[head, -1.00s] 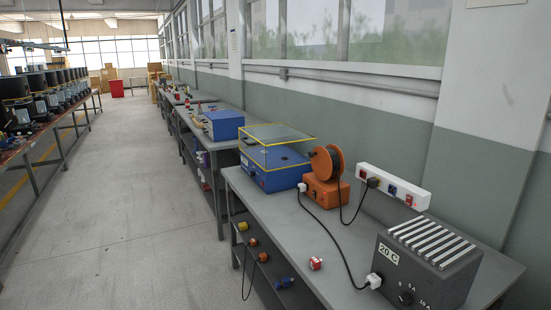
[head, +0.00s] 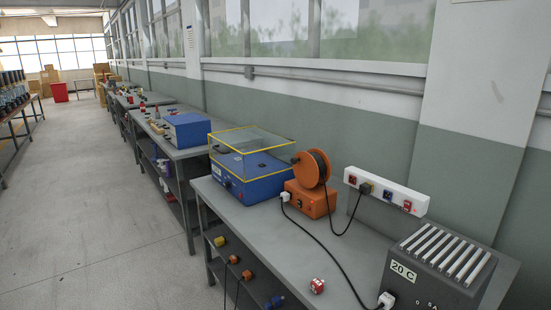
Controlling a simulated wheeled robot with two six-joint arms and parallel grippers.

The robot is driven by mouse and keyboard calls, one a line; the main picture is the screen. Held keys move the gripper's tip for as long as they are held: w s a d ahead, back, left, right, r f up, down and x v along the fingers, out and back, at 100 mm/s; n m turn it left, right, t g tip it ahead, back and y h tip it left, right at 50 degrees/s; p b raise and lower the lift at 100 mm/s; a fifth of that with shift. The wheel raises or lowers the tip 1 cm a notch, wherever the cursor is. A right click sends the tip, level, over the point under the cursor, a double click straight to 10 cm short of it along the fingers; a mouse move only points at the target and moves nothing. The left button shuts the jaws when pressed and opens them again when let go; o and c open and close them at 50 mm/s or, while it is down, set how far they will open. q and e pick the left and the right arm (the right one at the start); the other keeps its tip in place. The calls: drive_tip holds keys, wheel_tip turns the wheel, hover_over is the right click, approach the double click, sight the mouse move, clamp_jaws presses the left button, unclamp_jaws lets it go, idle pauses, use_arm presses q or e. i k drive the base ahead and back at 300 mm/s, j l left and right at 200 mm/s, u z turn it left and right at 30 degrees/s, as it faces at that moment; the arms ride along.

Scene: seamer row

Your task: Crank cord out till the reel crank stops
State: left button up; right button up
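An orange cord reel (head: 311,168) stands upright on an orange base (head: 311,199) on the grey bench, right of the blue box with the clear cover. A small dark knob, which may be the crank, shows at the reel's left side. Black cord is wound on the reel. A black cord (head: 353,214) hangs between the reel and the white socket strip (head: 386,193) on the wall side. Another black cord (head: 330,252) runs from a white plug at the base to a plug by the grey box. Neither of my grippers is in view.
The blue box with a yellow-edged clear cover (head: 251,178) stands left of the reel. A grey ribbed box (head: 437,266) marked 20 C sits at the near right. A small red-and-white plug (head: 317,286) lies near the bench's front edge. The aisle floor (head: 90,220) at left is clear.

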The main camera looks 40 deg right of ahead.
sight(309, 167)
drive_tip(key=i, duration=3.35)
drive_tip(key=i+z, duration=0.15)
drive_tip(key=z, duration=0.35)
drive_tip(key=i+j+z, duration=0.1)
drive_tip(key=z, duration=0.35)
drive_tip(key=i+j+z, duration=0.15)
drive_tip(key=z, duration=0.35)
drive_tip(key=i+z, duration=0.1)
drive_tip(key=z, duration=1.75)
